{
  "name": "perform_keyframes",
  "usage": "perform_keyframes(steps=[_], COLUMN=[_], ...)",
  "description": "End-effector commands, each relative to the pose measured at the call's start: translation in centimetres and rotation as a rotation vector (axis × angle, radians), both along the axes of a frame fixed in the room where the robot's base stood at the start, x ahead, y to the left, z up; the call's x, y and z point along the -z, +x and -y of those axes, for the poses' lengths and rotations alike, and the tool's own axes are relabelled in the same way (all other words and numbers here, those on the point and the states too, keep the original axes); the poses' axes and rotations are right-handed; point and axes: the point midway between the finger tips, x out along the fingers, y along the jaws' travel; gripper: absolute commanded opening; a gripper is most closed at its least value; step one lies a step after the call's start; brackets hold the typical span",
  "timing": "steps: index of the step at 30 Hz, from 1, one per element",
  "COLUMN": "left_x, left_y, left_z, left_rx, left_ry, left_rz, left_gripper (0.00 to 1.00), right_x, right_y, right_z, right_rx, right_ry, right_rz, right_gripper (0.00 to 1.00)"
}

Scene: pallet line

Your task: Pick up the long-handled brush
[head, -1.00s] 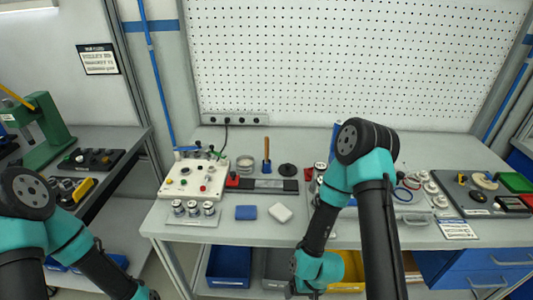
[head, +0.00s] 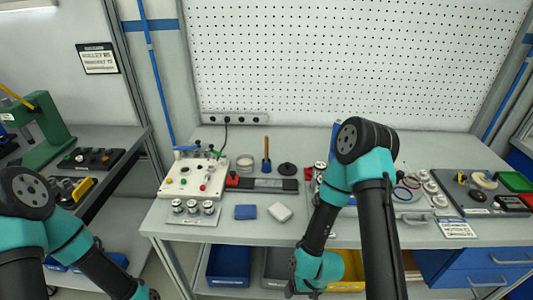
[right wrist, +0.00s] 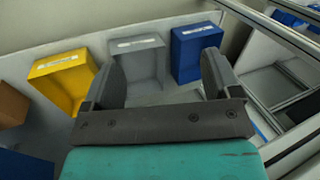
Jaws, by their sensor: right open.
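The long-handled brush (head: 266,155) stands upright on the bench in the head view, with a wooden handle on top and a blue lower part. It is behind a dark flat bar, between the control box and a black disc. My right gripper (right wrist: 160,78) is open and empty in the right wrist view, with its two dark fingers apart above the bins. In the head view my right wrist hangs low in front of the bench edge, well away from the brush. My left gripper is out of the head view; only its arm shows at lower left.
Blue, grey and yellow bins (right wrist: 64,78) sit below the bench. A pegboard (head: 350,60) stands behind.

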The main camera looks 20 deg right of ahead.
Motion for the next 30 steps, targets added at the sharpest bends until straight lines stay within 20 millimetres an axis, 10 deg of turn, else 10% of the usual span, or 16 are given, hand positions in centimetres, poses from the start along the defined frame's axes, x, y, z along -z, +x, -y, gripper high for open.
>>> perform_keyframes(steps=[6, 17, 30], left_x=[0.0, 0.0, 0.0], left_y=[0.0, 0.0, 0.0], left_z=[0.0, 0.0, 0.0], left_rx=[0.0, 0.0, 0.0], left_ry=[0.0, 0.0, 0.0], left_rz=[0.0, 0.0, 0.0], left_gripper=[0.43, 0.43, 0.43], right_x=[0.0, 0.0, -0.6], right_y=[0.0, 0.0, 1.7], right_z=[0.0, 0.0, -1.5], right_rx=[0.0, 0.0, -0.01], right_ry=[0.0, 0.0, -0.019], right_rz=[0.0, 0.0, 0.008], right_gripper=[0.83, 0.49, 0.49])
